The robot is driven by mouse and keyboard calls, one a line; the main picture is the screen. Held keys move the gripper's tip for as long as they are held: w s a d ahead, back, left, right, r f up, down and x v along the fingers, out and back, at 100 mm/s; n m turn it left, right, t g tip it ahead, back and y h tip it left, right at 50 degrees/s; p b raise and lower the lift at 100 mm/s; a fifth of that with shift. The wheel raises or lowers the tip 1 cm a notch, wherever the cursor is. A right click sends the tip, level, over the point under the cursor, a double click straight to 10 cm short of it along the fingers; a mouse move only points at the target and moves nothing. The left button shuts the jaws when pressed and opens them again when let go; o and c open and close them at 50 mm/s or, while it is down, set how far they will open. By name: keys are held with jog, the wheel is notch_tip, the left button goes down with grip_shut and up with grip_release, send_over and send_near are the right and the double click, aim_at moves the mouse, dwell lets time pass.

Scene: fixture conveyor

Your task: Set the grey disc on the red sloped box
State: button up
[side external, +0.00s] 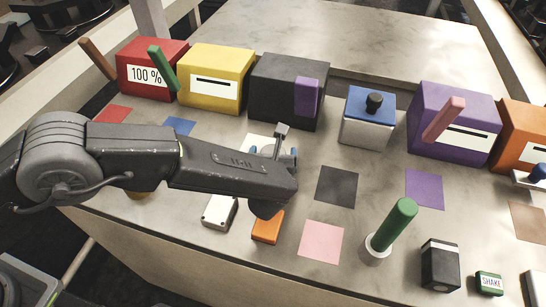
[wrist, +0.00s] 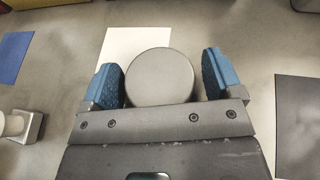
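The grey disc (wrist: 160,78) shows in the wrist view as a plain round face between the two blue-padded fingers of my gripper (wrist: 160,66). The fingers stand apart on either side of it, with a narrow gap at the right finger; contact at the left is unclear. A white square (wrist: 139,42) lies on the table behind the disc. In the side view my arm hides the disc and most of my gripper. The red sloped box (side external: 172,56), with a "100 %" label, stands at the back left of the table.
Yellow (side external: 215,62), black (side external: 275,95) and purple (side external: 468,105) boxes line the back. A blue-topped box (side external: 369,117) stands among them. An orange block (side external: 267,228) and a white box (side external: 219,212) sit near my arm.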

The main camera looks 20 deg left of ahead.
jog(key=shift+r, duration=0.1)
jog(key=c, duration=1.1)
